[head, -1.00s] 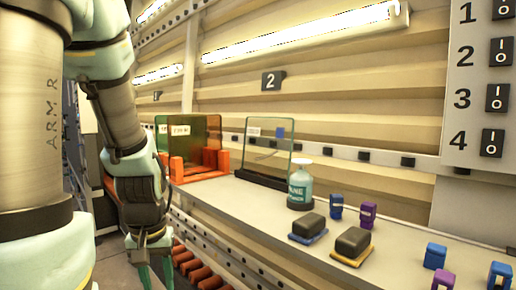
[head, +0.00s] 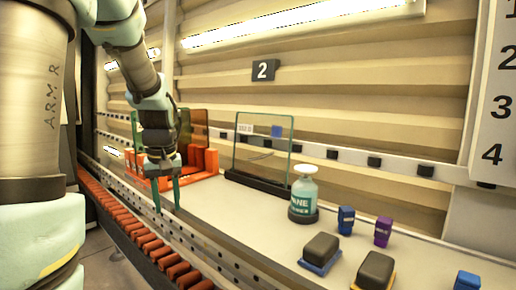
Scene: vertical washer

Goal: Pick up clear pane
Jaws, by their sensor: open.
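A clear pane (head: 262,147) with green edges stands upright in a black base (head: 257,183) on the bench. It bears a small white label and a blue patch, with a dark curved mark on its face. My gripper (head: 167,197) hangs to the left of the pane, near the bench's front edge, apart from it. Its two green fingers point down and are open, with nothing between them. Tinted panes, one green and one brown (head: 194,125), stand in an orange rack (head: 207,163) partly hidden behind my arm.
A teal bottle (head: 304,194) stands just right of the pane. Dark blocks on blue and yellow pads (head: 320,250) and small blue and purple clips (head: 382,231) lie further right. An orange roller row (head: 135,232) runs along the bench front. Bare bench lies before the pane.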

